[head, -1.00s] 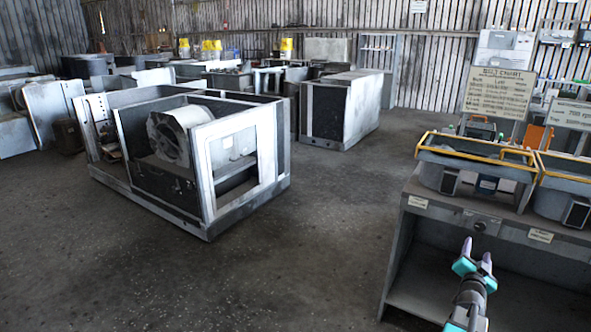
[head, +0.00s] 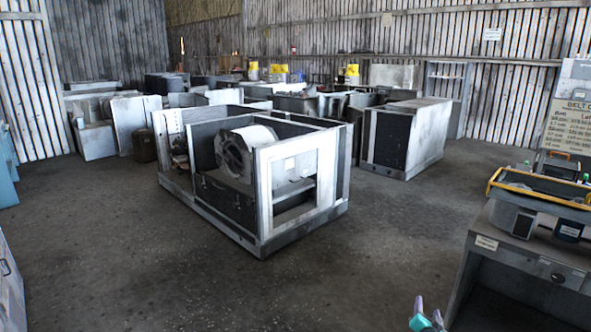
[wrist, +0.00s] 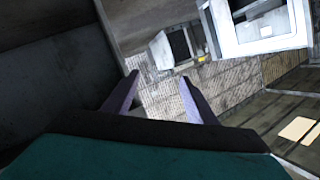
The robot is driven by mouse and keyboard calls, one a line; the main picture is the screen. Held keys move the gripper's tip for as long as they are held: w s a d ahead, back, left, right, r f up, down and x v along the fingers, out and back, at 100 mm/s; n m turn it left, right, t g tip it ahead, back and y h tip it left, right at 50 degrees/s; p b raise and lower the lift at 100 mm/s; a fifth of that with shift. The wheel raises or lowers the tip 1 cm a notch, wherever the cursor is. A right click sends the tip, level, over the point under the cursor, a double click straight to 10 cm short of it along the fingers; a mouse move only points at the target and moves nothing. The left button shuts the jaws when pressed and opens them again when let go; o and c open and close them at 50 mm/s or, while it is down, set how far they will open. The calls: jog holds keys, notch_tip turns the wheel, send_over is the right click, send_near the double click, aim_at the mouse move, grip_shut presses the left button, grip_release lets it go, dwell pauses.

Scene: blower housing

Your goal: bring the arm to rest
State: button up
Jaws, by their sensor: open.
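My gripper (head: 428,307) shows at the bottom right of the head view, with only its teal and lilac tip inside the picture. In the wrist view its two lilac fingers (wrist: 160,95) stand well apart with nothing between them. It is open and empty. The rest of my arm is cut off by the lower edge of the head view. The gripper is in front of the grey workbench (head: 487,244) and left of its open lower space. I cannot tell the exact gap between them.
The blower housing (head: 262,245) with its round blower stands on the floor at centre. Another cabinet (head: 425,140) is behind it. A yellow-rimmed tray (head: 545,192) and a sign (head: 572,125) are on the bench. The floor (head: 330,285) between housing and bench is clear.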

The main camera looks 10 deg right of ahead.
jog(key=a+f+n+g+y, duration=0.1)
jog(key=a+f+y, duration=0.1)
jog(key=a+f, duration=0.5)
jog(key=a+f+n+g+y, duration=0.1)
jog(key=a+f, duration=0.4)
jog(key=a, duration=0.5)
jog(key=s+a+f+n+g+y, duration=0.1)
jog(key=s+a+f+n+g, duration=0.1)
jog(key=s+a+f, duration=0.35)
jog(key=s+a+f+n+g+y, duration=0.1)
jog(key=s+a+f+g+y, duration=0.1)
jog(key=a+f, duration=0.6)
jog(key=s+a+f+n+g+y, duration=0.1)
jog(key=s+a+f+n+g, duration=0.15)
jog(key=s+a, duration=0.4)
jog(key=s+a+f+n+g, duration=0.1)
jog(key=s+a+f+g, duration=0.25)
jog(key=s, duration=0.65)
jog(key=s+a+r+n+g, duration=0.1)
jog(key=s+g, duration=0.5)
jog(key=s, duration=0.8)
jog(key=shift+s+r+n+g+y, duration=0.35)
jog(key=shift+r+n, duration=0.25)
jog(key=shift+n, duration=0.55)
